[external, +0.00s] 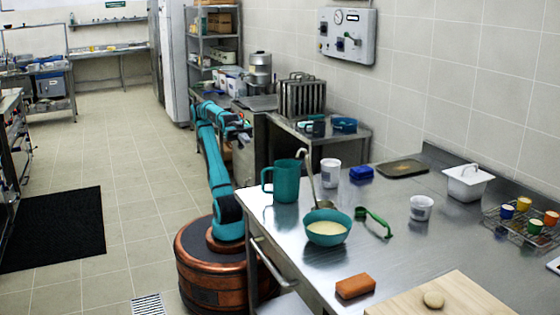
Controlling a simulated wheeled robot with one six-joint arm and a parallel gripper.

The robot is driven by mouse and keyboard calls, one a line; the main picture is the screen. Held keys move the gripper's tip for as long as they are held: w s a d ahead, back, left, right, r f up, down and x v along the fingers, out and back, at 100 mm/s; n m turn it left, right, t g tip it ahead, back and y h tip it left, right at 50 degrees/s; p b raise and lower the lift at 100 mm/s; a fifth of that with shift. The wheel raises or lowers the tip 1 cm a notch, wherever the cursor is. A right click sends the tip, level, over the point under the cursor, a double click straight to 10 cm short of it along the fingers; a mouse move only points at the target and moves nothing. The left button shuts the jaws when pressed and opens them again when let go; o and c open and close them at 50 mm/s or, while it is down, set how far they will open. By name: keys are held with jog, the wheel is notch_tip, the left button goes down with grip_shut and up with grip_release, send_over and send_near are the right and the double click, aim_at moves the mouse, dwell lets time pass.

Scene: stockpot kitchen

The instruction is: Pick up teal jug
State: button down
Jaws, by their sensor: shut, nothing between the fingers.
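The teal jug (287,182) stands upright on the steel counter, near its left end. Its handle faces left in the picture. My gripper (247,131) is at the end of my teal arm, up and to the left of the jug and apart from it. It is shut and holds nothing. The fingers are small and hard to make out against the dark background.
Close to the jug are a teal bowl (327,232) with a ladle (309,178) leaning in it and a white cup (331,173).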

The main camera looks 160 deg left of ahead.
jog(key=c, duration=2.2)
grip_release()
grip_release()
jog(key=w+a+r+n+g+y, duration=0.45)
jog(key=w+a+n+g, duration=0.35)
jog(key=n+g, duration=0.55)
jog(key=m+g, duration=0.2)
send_near(280, 182)
jog(key=s+a+f, duration=0.1)
jog(key=a+f, duration=0.4)
jog(key=a, duration=0.3)
jog(key=shift+s+f+h, duration=0.2)
jog(key=shift+h, duration=0.15)
